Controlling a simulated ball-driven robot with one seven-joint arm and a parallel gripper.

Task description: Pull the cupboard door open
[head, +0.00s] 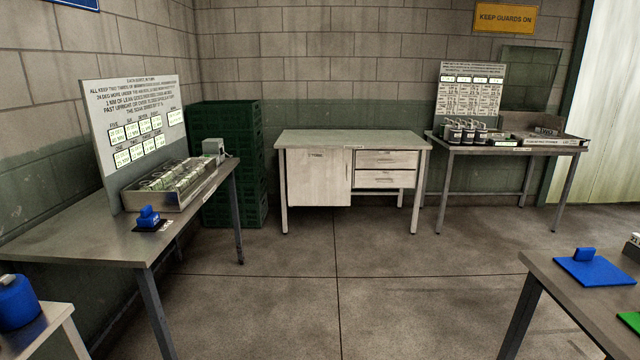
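The cupboard door (319,178) is a pale, worn panel on the left half of a workbench (352,138) against the back wall. It looks shut, flush with the bench front. A small dark label shows near its top; I cannot make out a handle at this size. Two drawers (387,170) sit to the right of the door, both looking shut. My gripper is not in the head view, so its state is hidden.
Green stacked crates (228,160) stand left of the bench. A left table (95,241) holds a sign board and sizer; a right table (508,149) holds trays. Another table (590,300) juts in at front right. The floor (340,270) between is clear.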

